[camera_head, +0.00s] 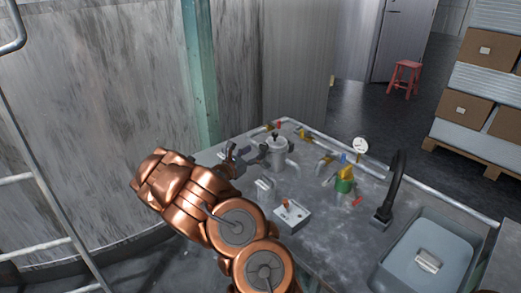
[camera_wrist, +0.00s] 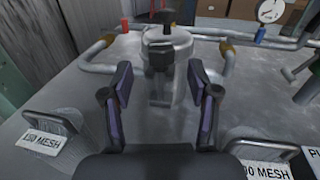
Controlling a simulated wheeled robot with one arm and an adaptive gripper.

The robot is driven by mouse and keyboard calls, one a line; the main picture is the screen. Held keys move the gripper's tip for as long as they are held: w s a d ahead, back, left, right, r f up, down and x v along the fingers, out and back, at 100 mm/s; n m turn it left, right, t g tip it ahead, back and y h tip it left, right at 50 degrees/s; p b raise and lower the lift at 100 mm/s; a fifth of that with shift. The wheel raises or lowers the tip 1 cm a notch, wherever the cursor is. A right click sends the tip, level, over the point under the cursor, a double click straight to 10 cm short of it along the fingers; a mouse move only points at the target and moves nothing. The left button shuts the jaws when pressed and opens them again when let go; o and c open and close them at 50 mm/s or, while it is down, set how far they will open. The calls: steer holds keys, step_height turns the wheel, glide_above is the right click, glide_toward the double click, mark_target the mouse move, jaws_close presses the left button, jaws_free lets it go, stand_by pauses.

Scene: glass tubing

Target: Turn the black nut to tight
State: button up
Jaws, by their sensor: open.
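A grey metal lidded vessel (camera_head: 277,155) stands on the grey bench; it also shows in the wrist view (camera_wrist: 181,85). A black block-like piece (camera_wrist: 160,58), which looks like the black nut, sits on its near side, with a grey stem below it. A black knob (camera_wrist: 166,17) tops the lid. I cannot tell the nut's tightness. My gripper (camera_wrist: 160,76) is open and empty, its two dark fingers either side of the nut in the picture, nearer the camera; contact does not show. In the head view my gripper (camera_head: 238,158) is left of the vessel.
Wire-handled sieves labelled MESH (camera_wrist: 45,140) flank my gripper. Pipes with coloured valves and a gauge (camera_head: 360,145) run along the back.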

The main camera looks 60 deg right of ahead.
mark_target(261, 148)
steer(key=shift+s+d, duration=0.2)
steer(key=shift+d, duration=1.85)
steer(key=shift+c, duration=0.2)
jaws_close()
steer(key=shift+w, duration=0.1)
steer(key=shift+m+g+p, duration=0.3)
steer(key=shift+g+p, duration=0.1)
steer(key=shift+w+d+m+g+y+p, duration=0.1)
steer(key=shift+m+g+y+p, duration=0.15)
steer(key=shift+m+g+p, duration=0.35)
steer(key=shift+w+a+m+g+y+p, duration=0.15)
steer(key=shift+m+g, duration=0.25)
steer(key=shift+g, duration=0.45)
steer(key=shift+w+d+m+g+y+p, duration=0.15)
steer(key=shift+m+g+y+p, duration=0.15)
steer(key=shift+m+g+p, duration=0.35)
steer(key=shift+s+g, duration=0.1)
steer(key=shift+g, duration=0.3)
